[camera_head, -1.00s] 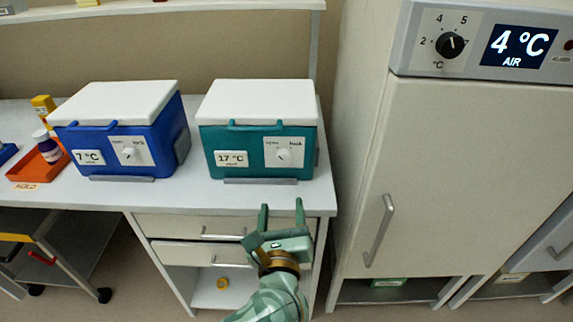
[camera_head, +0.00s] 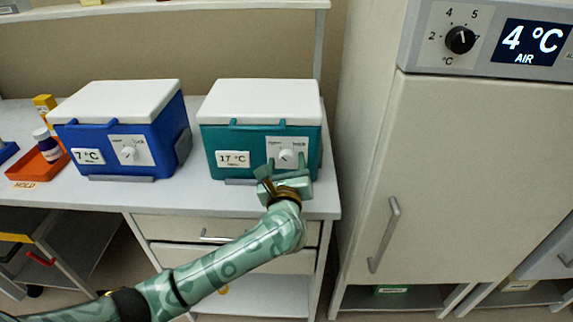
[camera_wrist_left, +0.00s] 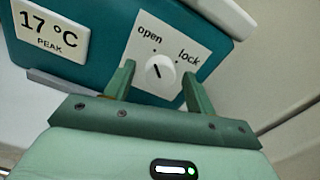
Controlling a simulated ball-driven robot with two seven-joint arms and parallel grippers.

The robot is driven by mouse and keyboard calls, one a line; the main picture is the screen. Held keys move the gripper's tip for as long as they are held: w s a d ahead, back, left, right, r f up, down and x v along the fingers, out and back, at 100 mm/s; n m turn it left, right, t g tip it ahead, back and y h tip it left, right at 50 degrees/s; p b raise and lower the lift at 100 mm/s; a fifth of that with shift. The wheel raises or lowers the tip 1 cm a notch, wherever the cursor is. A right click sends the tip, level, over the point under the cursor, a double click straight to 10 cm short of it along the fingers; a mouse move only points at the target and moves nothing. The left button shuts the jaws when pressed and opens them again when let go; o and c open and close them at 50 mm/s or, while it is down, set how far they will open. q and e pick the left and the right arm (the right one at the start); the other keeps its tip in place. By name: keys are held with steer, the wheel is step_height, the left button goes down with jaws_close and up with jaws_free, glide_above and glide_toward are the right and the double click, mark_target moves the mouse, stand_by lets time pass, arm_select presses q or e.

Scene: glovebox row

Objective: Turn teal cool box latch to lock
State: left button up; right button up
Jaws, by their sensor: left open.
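The teal cool box (camera_head: 222,141) has a white lid and a "17 °C" label and stands on the bench. Its white latch knob (camera_head: 287,156) sits on a white plate marked "open" at left and "lock" at right. In the left wrist view the knob (camera_wrist_left: 160,73) has a short dark mark that seems turned toward the "open" side. My left gripper (camera_head: 285,167) is open in front of the plate. In the wrist view its fingers (camera_wrist_left: 158,79) show one on each side of the knob, with gaps; I cannot tell how near they are in depth. My right gripper is out of view.
A blue cool box (camera_head: 170,135) labelled "7 °C" stands left of the teal one. An orange tray (camera_head: 32,168) with a bottle (camera_head: 47,147) is farther left. A tall fridge (camera_head: 460,180) stands close at right. Drawers (camera_head: 225,230) lie below the bench top.

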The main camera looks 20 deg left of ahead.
arm_select(q)
steer(key=c, duration=1)
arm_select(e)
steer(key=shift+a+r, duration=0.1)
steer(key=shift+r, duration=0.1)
arm_select(q)
steer(key=shift+o, duration=0.2)
steer(key=m+p, duration=0.1)
steer(key=m, duration=0.1)
steer(key=m+p, duration=0.1)
steer(key=p, duration=0.1)
steer(key=shift+r+m, duration=0.2)
steer(key=shift+m, duration=0.2)
steer(key=m+p, duration=0.4)
steer(key=m, duration=0.1)
steer(key=m+p, duration=0.3)
steer(key=m, duration=0.2)
steer(key=shift+d+f, duration=0.1)
steer(key=m+p, duration=0.2)
steer(key=m, duration=0.2)
steer(key=shift+f, duration=0.15)
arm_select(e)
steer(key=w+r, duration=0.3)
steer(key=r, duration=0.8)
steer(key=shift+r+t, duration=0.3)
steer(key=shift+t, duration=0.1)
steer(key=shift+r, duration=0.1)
